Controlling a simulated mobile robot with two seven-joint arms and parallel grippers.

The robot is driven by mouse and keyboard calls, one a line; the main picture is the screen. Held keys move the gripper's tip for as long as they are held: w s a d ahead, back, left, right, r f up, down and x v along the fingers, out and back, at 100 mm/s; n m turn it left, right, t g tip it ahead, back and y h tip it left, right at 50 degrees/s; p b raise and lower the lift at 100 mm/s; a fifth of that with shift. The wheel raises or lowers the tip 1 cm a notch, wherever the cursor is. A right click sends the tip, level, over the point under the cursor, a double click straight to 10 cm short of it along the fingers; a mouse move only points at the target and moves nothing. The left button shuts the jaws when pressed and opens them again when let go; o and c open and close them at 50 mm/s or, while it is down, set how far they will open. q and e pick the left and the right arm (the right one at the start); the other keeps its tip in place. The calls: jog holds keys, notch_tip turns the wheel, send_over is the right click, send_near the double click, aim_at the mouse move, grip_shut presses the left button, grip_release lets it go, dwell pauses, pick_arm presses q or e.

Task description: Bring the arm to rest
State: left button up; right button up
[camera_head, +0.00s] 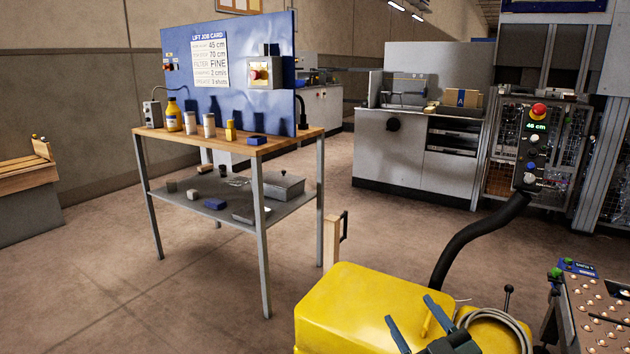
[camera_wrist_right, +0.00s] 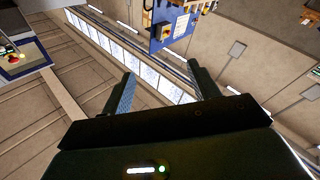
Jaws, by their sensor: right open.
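My right gripper (camera_head: 418,318) is at the bottom of the head view, in front of a yellow machine cover (camera_head: 350,310). Its two dark fingers are spread apart with nothing between them. In the right wrist view the gripper (camera_wrist_right: 160,85) also shows open and empty, with the walls and long light panels of the hall behind its fingers. My left gripper is in neither view.
A workbench (camera_head: 285,141) with bottles, small boxes and a blue back panel (camera_head: 230,80) stands left of centre. A control panel (camera_head: 537,140) reading 46 cm is at the right. Open floor (camera_head: 110,290) lies at lower left.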

pick_arm(q)
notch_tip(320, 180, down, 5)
jog(key=b, duration=0.4)
pick_arm(e)
jog(key=s+a+f+m+g+y, duration=0.15)
jog(key=s+a, duration=0.25)
jog(key=s, duration=0.6)
jog(key=s+a+r+y, duration=0.15)
jog(key=s+a, duration=0.25)
jog(key=s, duration=0.6)
pick_arm(q)
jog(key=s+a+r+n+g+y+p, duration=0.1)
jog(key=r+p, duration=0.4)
jog(key=p, duration=1.4)
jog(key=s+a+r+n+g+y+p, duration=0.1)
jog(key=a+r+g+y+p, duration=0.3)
jog(key=p, duration=1.5)
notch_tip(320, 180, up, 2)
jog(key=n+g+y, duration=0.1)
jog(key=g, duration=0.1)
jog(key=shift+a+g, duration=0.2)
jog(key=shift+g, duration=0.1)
pick_arm(e)
jog(key=s+d+r+m+g+h, duration=0.1)
jog(key=d+r+m+g+h, duration=0.2)
jog(key=r, duration=0.7)
jog(key=d+g+h, duration=0.2)
jog(key=g+h, duration=0.1)
jog(key=g, duration=0.1)
jog(key=shift+s, duration=0.25)
